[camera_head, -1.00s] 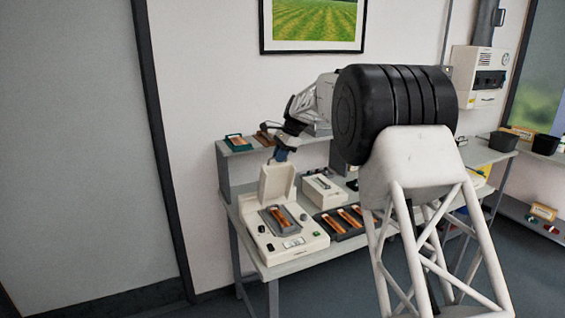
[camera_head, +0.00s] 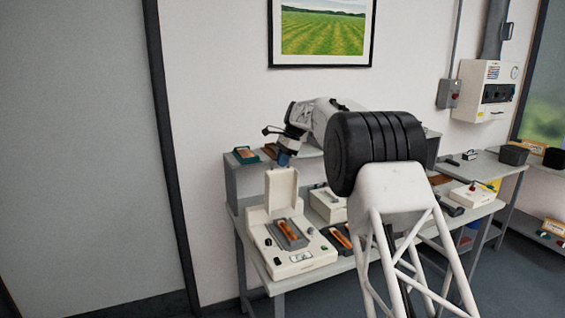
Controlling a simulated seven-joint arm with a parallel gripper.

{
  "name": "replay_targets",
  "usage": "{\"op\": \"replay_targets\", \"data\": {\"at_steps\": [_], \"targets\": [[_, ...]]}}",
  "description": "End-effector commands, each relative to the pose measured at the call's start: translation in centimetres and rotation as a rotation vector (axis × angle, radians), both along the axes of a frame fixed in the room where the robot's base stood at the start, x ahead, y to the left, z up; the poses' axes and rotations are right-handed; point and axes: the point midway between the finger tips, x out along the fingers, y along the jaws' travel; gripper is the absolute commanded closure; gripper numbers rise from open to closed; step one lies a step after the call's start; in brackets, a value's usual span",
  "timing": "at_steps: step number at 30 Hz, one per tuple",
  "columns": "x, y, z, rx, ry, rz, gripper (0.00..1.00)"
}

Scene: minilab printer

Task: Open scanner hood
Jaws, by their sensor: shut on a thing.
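The scanner (camera_head: 298,265) is a cream-coloured box on the left part of the grey bench. Its hood (camera_head: 282,188) stands raised, close to upright, at the back of the scanner. An orange-brown strip in a dark holder (camera_head: 289,232) lies exposed on the scanner bed. My gripper (camera_head: 283,160) is at the top edge of the hood and is shut on it. The fingertips are small and partly hidden here.
A white box (camera_head: 327,203) and a dark tray with orange strips (camera_head: 342,238) stand right of the scanner. A green item (camera_head: 245,155) lies on the raised shelf behind. My arm covers the bench's middle. A wall unit (camera_head: 487,90) hangs at right.

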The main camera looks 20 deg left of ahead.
Motion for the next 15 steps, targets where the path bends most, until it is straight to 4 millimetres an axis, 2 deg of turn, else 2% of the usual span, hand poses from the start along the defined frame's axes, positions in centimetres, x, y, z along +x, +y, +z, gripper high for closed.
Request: {"op": "replay_targets", "data": {"at_steps": [7,8,12,15], "targets": [[-0.05,0.08,-0.08,0.0,0.001,0.001,1.0],[-0.06,0.08,-0.08,0.0,0.001,0.001,0.88],[-0.05,0.07,-0.07,0.0,0.001,0.001,0.67],[-0.04,0.04,-0.05,0.0,0.001,0.0,0.65]]}}
